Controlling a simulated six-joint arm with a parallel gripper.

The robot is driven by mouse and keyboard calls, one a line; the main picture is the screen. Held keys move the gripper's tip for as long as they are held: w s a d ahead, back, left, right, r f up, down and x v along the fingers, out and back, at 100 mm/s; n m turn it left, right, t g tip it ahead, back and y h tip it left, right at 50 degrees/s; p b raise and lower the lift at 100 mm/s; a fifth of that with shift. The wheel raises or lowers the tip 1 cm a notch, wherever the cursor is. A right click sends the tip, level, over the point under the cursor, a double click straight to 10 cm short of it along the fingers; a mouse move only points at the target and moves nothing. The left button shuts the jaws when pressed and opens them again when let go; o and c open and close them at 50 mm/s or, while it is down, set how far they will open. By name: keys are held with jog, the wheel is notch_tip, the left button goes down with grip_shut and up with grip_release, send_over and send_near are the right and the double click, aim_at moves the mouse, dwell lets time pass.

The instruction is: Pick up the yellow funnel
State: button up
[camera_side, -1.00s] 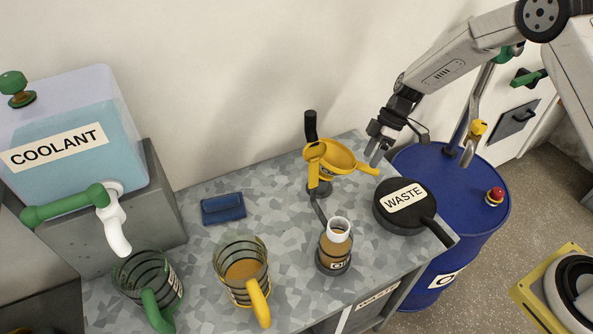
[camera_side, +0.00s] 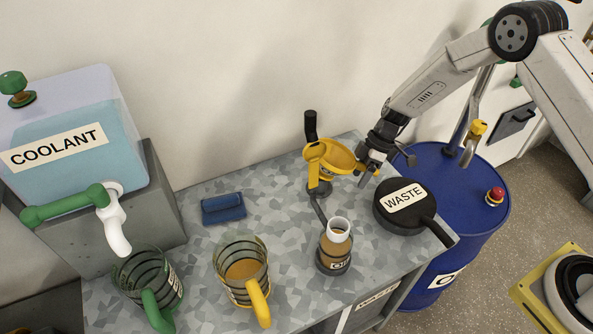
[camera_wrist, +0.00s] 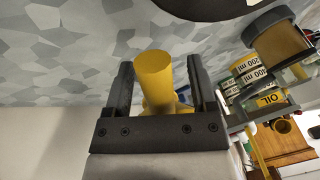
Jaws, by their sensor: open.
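The yellow funnel (camera_side: 328,152) sits upright in a stand with a black-topped post at the back right of the bench. In the wrist view, a yellow cylindrical part (camera_wrist: 153,78), apparently the funnel's handle, lies between the two black fingers of my open gripper (camera_wrist: 158,85). A gap shows on each side of it. The rest of the funnel is mostly hidden there.
A black pan labelled WASTE (camera_side: 405,215) lies just below my gripper. An oil bottle (camera_side: 335,250) stands in front of the funnel. Measuring jugs (camera_side: 242,268), a blue block (camera_side: 223,208) and a coolant tank (camera_side: 75,140) are left. A blue drum (camera_side: 440,190) is right.

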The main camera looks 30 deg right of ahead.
dwell(0.4)
grip_shut()
jog(key=shift+r, duration=0.1)
jog(key=shift+r, duration=4.95)
